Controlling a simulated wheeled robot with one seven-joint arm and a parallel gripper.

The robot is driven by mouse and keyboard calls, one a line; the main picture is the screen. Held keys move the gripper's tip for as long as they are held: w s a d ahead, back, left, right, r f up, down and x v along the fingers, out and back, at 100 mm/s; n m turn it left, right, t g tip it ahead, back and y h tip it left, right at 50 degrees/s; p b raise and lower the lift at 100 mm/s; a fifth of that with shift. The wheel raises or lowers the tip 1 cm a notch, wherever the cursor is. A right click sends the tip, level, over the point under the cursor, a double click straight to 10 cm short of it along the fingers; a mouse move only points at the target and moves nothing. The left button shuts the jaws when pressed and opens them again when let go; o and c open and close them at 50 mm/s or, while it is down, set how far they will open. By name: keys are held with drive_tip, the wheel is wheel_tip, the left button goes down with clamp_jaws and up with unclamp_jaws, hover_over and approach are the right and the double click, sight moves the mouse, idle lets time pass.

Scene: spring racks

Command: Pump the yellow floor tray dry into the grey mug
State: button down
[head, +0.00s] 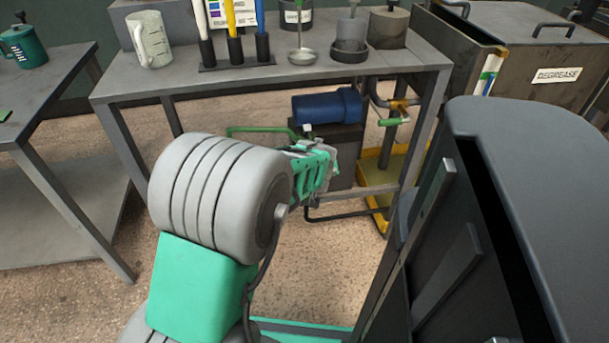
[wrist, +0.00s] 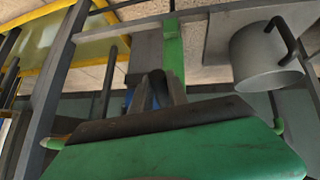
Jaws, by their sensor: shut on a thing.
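My gripper (head: 318,168) is low at the front of the bench, just below the blue pump body (head: 328,106). In the wrist view my gripper (wrist: 160,90) is shut on a green bar (wrist: 172,45), which looks like the pump handle. The yellow floor tray (head: 378,222) is under the bench, right of my gripper. Its yellow rim also shows in the wrist view (wrist: 35,14), with a murky greenish surface inside. A grey mug (wrist: 262,65) with a handle shows at upper right in the wrist view. I cannot pick it out for sure in the head view.
The bench (head: 270,70) stands above the pump and carries a white jug (head: 149,40), upright tools and cups. Bench legs flank the space below. A green-handled valve (head: 395,119) is right of the pump. A "DEGREASE" tank (head: 550,75) is at right.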

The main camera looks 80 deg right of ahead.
drive_tip(key=shift+s+f, duration=0.1)
drive_tip(key=shift+s, duration=0.05)
drive_tip(key=c, duration=1.6)
unclamp_jaws()
drive_tip(key=o, duration=0.3)
drive_tip(key=p+v, duration=0.2)
drive_tip(key=v, duration=0.5)
drive_tip(key=shift+a+r, duration=0.25)
